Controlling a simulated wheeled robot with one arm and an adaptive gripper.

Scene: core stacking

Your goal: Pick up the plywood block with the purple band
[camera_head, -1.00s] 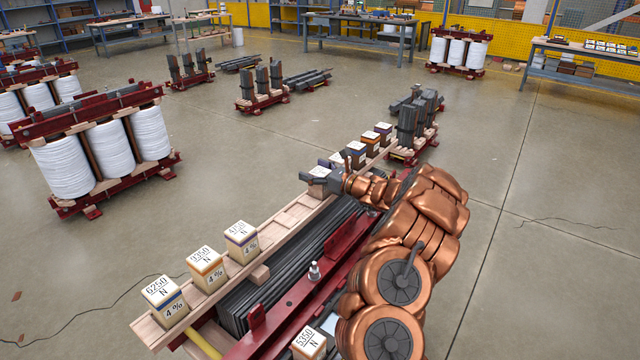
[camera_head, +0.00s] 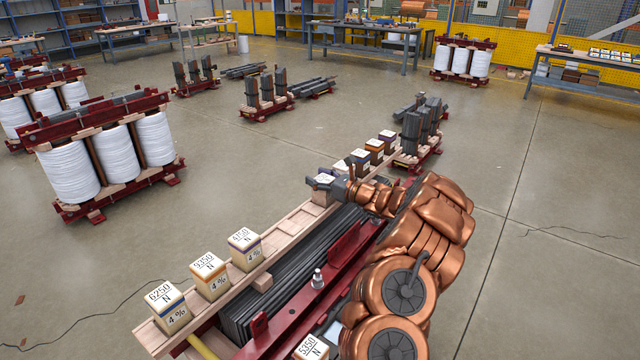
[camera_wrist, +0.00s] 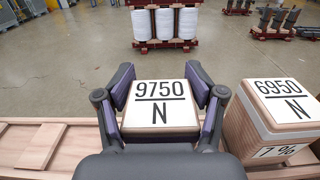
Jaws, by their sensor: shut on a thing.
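My gripper (camera_wrist: 161,105) is shut on a block with a white top marked 9750 N (camera_wrist: 160,92). Its fingers press on two opposite sides and hide most of the block's walls. Purple shows along the inner edges of the fingers; I cannot tell whether it is the block's band. In the head view my gripper (camera_head: 322,180) is at the middle of the long wooden beam (camera_head: 285,228), with the block's white top between the fingers. I cannot tell whether the block touches the beam.
A tan block marked 6950 N, 7% (camera_wrist: 275,120) stands close to the right finger. Near blocks on the beam are marked 6250 (camera_head: 165,305), 9350 (camera_head: 210,276) and 4150 (camera_head: 245,249). Dark-sided blocks (camera_head: 374,152) stand farther along. The beam between is mostly clear.

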